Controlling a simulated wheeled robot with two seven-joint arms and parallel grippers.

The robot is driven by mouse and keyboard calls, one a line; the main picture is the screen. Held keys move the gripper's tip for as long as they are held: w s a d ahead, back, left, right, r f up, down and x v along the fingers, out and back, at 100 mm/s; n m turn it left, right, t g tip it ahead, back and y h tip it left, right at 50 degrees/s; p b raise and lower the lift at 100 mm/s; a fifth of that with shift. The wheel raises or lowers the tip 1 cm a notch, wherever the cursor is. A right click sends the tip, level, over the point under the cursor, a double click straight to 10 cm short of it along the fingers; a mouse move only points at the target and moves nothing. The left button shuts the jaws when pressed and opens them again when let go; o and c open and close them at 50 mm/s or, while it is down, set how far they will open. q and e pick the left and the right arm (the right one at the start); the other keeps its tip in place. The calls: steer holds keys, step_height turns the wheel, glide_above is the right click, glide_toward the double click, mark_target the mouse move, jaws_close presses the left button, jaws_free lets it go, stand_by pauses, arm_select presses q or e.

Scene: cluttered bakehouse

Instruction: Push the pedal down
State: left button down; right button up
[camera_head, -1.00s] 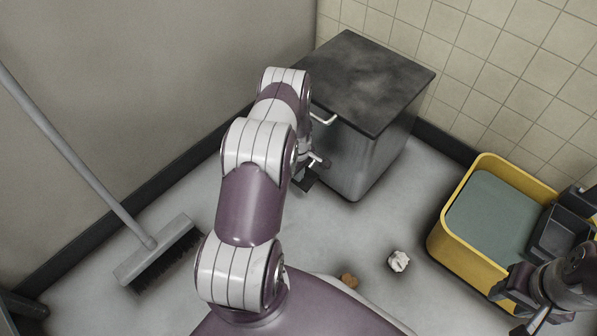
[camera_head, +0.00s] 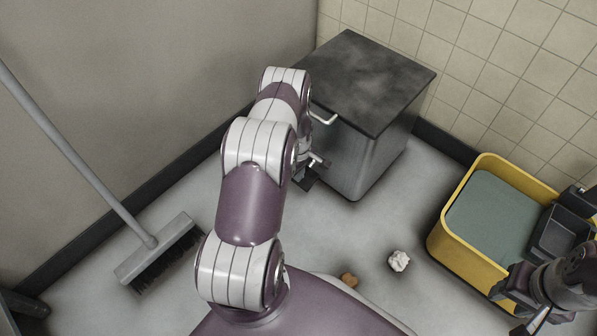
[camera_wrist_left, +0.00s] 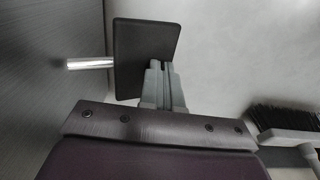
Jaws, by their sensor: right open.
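The pedal (camera_wrist_left: 133,45) is a flat black plate on a short metal rod, low at the front of a grey metal bin (camera_head: 362,165) with a dark lid. In the head view the pedal (camera_head: 305,183) shows as a small dark plate beside the bin, partly hidden by my left arm. My left gripper (camera_wrist_left: 162,66) has its fingers together, with the tips over the plate's lower right part in the wrist view. I cannot tell whether they touch it. In the head view that gripper is mostly behind my arm. My right gripper (camera_head: 520,306) is open and empty, at the lower right before a yellow bucket.
The yellow bucket (camera_head: 438,243) with a dark insert stands at the right. A broom (camera_head: 158,252) leans on the left wall. A crumpled white ball (camera_head: 399,261) and a brown scrap (camera_head: 348,281) lie on the floor. The floor between bin and bucket is otherwise clear.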

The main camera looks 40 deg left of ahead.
arm_select(q)
steer(key=s+r+p, duration=0.2)
steer(key=r+p, duration=0.2)
steer(key=r, duration=0.2)
steer(key=s+r+p, duration=0.3)
steer(key=r+p, duration=0.2)
steer(key=r, duration=0.1)
steer(key=shift+s+a+r, duration=0.25)
steer(key=shift+s+r, duration=0.1)
